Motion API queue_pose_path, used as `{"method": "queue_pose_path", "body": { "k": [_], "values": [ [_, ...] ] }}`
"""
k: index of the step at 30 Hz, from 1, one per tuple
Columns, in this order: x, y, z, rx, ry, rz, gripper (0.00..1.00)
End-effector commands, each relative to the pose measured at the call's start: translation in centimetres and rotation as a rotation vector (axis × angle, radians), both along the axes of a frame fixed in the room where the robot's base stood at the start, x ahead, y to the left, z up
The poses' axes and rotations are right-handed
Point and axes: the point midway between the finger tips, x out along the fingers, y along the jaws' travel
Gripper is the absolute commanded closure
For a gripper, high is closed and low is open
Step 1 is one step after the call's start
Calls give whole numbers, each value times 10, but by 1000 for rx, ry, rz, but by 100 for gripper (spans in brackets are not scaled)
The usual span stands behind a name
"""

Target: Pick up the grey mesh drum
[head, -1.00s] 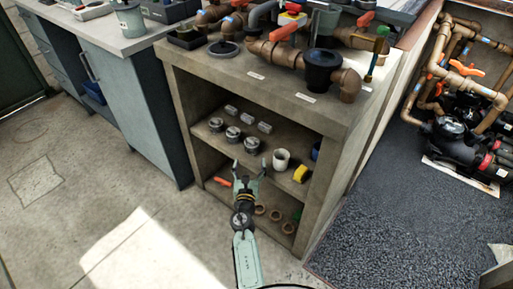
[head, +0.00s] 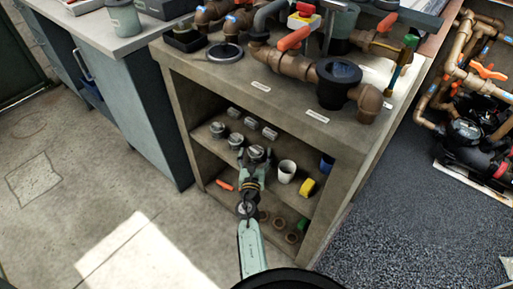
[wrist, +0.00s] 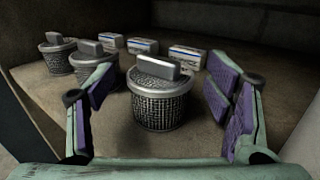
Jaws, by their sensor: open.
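Several grey mesh drums with grey handles on their lids stand in a row on the middle shelf. The nearest grey mesh drum (wrist: 160,102) stands upright between the open fingers of my gripper (wrist: 160,115) in the wrist view, with a gap on both sides. In the head view this drum (head: 257,152) is partly hidden by my gripper (head: 252,165). Two more mesh drums stand to its left in the wrist view, one close by (wrist: 91,65) and one farther off (wrist: 57,58).
Several small pale boxes (wrist: 187,57) lie behind the drums. A white cup (head: 287,171) and a yellow item (head: 307,187) stand to the right on the shelf. The shelf unit's top (head: 215,72) is above my gripper, with pipes on it. Brown rings (head: 291,237) lie on the bottom shelf.

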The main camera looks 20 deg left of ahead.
Motion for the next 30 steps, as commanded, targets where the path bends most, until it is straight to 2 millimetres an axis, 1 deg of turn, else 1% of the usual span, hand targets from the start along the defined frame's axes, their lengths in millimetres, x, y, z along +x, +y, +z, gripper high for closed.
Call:
{"method": "queue_pose_path", "body": {
  "k": [8, 30],
  "values": [
    [0, 0, -1, 0, 1, 0, 28],
    [0, 0, -1, 0, 1, 0, 76]
  ]
}}
